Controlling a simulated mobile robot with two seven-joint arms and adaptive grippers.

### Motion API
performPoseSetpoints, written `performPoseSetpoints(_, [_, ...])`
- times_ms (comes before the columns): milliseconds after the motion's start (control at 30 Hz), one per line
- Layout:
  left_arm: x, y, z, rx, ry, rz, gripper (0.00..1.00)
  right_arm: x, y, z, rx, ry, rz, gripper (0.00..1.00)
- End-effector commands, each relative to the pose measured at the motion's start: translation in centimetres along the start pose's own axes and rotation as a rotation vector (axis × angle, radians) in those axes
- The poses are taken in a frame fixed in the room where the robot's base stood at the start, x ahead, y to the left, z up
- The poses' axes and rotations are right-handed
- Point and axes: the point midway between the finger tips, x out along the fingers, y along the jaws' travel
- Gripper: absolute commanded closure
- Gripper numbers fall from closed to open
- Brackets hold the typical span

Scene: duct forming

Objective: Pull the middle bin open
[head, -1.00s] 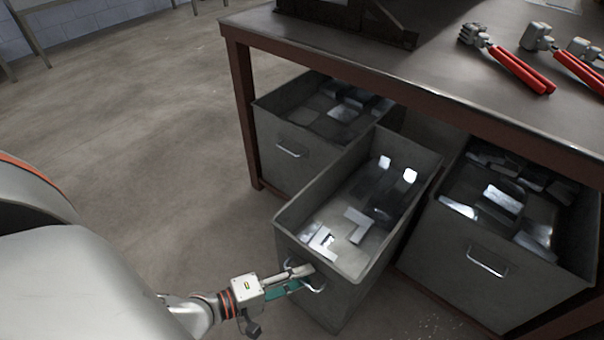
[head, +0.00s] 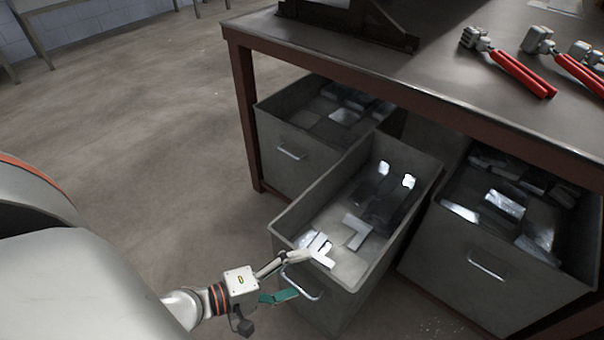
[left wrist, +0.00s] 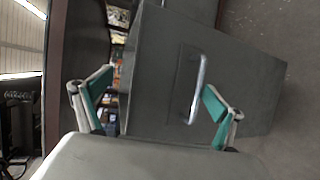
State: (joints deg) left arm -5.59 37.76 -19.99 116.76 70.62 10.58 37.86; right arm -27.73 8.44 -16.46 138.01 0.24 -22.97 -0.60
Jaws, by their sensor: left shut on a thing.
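The middle bin (head: 352,166) is a grey metal box, pulled well out from under the table and slightly askew. It holds several metal pieces. Its wire handle (head: 301,282) is on the front face and also shows in the left wrist view (left wrist: 198,90). My left gripper (head: 292,273) is at that front, its fingers wide apart and bracketing the stretch from rim to handle. One finger is by the top rim. The other, with a green pad, is right by the handle. Exact contact is hard to tell. My right gripper is not in view.
A left bin (head: 283,151) and a right bin (head: 488,262), both with metal pieces, sit under the table (head: 440,62). Red-handled tools (head: 520,72) lie on top. A brown table leg (head: 245,115) stands at left. The floor (head: 150,140) at left is clear.

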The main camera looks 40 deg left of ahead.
Motion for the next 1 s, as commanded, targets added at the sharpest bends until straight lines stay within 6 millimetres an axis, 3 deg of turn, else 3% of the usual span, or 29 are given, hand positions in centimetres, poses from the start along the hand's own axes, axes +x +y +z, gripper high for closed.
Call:
performPoseSetpoints(33, [0.1, 2.4, -0.4, 0.01, 0.007, 0.044, 0.21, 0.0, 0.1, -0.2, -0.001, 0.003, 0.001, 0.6])
performPoseSetpoints(100, [-0.4, 2.2, -0.4, 0.008, 0.007, 0.042, 0.22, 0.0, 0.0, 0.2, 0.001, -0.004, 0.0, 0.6])
performPoseSetpoints(133, [-0.6, 2.1, -0.4, 0.008, 0.007, 0.041, 0.27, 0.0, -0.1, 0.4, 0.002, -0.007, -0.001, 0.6])
performPoseSetpoints(167, [-0.8, 2.0, -0.3, 0.007, 0.007, 0.04, 0.38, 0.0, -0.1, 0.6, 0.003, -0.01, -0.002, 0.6])
performPoseSetpoints(267, [-1.5, 1.5, -0.2, 0.003, 0.004, 0.031, 0.85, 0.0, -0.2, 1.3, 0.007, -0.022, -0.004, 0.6])
performPoseSetpoints(1000, [-6.4, 0.2, 0.1, -0.006, 0.002, 0.014, 0.85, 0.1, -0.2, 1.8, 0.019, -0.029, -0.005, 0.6])
